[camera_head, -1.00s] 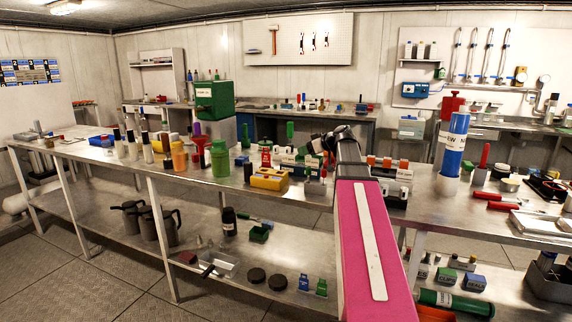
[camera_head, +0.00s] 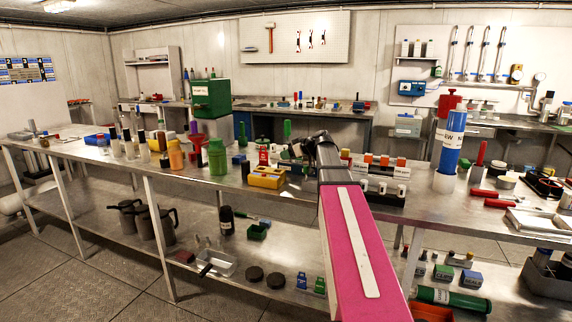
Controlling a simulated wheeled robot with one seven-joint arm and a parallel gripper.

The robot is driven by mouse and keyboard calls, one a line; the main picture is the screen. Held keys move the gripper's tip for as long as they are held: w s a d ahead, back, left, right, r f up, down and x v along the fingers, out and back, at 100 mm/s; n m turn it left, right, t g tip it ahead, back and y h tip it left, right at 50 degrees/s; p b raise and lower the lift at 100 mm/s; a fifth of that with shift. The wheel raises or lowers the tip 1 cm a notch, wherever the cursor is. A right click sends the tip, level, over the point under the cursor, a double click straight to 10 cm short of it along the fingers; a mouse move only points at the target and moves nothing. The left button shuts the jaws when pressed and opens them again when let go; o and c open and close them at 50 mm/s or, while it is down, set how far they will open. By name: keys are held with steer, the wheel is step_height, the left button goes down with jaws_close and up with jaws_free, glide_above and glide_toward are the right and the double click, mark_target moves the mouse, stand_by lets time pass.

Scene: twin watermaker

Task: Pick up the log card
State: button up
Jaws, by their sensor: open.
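I cannot pick out the log card for certain in the head view. A flat pale sheet or tray (camera_head: 540,222) lies at the right end of the near bench, too small to identify. My pink arm reaches forward over the near bench (camera_head: 225,187). My dark gripper (camera_head: 297,149) is at its far end, above the bench's middle, small and partly hidden by the wrist. It is open, and I see nothing held in it.
A yellow block (camera_head: 267,178), a green bottle (camera_head: 218,158) and several other bottles crowd the bench left of my arm. A rack (camera_head: 378,187) stands close on its right, then a blue cylinder (camera_head: 451,150) and red-handled tools (camera_head: 490,198). A lower shelf holds jugs (camera_head: 160,226).

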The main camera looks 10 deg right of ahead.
steer(key=shift+w+a+f, duration=0.3)
steer(key=shift+w+a, duration=0.15)
jaws_close()
